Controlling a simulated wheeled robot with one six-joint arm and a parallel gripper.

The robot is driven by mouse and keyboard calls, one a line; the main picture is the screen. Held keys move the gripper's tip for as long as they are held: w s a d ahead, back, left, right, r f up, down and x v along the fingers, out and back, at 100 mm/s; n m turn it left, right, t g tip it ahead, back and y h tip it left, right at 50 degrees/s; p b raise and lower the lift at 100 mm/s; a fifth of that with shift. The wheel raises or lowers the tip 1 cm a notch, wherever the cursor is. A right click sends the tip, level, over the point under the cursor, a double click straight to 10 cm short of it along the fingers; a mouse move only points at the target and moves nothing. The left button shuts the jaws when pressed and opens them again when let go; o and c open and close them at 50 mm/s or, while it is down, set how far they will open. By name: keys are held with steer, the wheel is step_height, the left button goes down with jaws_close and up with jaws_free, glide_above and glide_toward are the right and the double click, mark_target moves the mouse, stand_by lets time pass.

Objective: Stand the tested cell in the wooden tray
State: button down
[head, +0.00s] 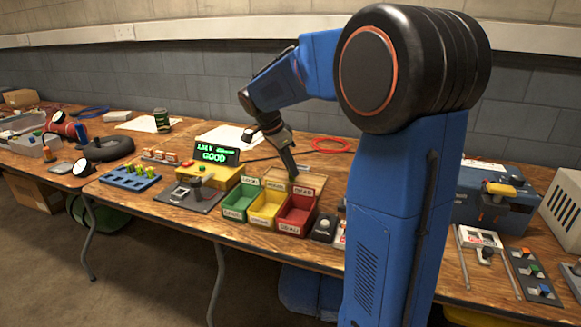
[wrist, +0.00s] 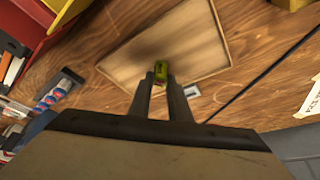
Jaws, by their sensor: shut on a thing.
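The wooden tray (wrist: 196,42) is a shallow, light-brown square in the wrist view. In the head view the tray (head: 314,181) shows behind the coloured bins, partly covered by my arm. My gripper (wrist: 161,76) is shut on a small olive-green cell (wrist: 161,68), seen nearly end-on between the fingertips over the tray. I cannot tell whether the cell touches the tray floor. In the head view my gripper (head: 293,176) points down behind the bins, and the cell is hidden there. The tester (head: 207,176) shows green text with "GOOD".
Green (head: 238,204), yellow (head: 266,208) and red (head: 295,214) bins stand just in front of the tray. A blue rack (head: 130,178) with several cells is at the left. A red cable ring (head: 331,145) lies behind. No other object shows inside the tray.

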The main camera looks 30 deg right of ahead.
steer(key=shift+f, duration=0.3)
stand_by(0.5)
steer(key=c, duration=1.6)
jaws_free()
steer(key=shift+o, duration=0.2)
steer(key=shift+r, duration=0.1)
steer(key=shift+r, duration=3.4)
steer(key=shift+s, duration=0.1)
